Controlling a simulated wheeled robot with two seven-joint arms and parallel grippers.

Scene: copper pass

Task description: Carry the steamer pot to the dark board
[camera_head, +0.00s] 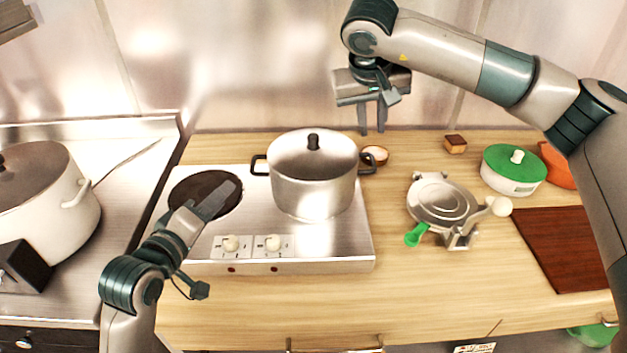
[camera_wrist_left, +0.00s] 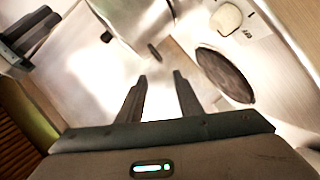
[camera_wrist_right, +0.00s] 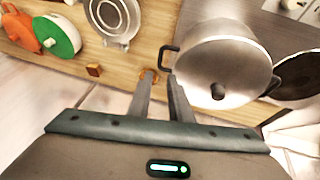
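The steamer pot (camera_head: 312,188) is a silver lidded pot with a dark knob and two dark side handles, upright on the hob's right side. It also shows in the right wrist view (camera_wrist_right: 215,60) and partly in the left wrist view (camera_wrist_left: 130,15). The dark board (camera_head: 570,245) lies flat at the counter's right, partly behind my right arm. My left gripper (camera_head: 220,198) is open and empty over the dark burner, left of the pot and apart from it. My right gripper (camera_head: 372,118) is open and empty, above and behind the pot's right handle.
The hob (camera_head: 345,245) has a bare dark burner (camera_head: 190,192). A waffle-iron-like device (camera_head: 440,200) with a green handle stands between pot and board.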

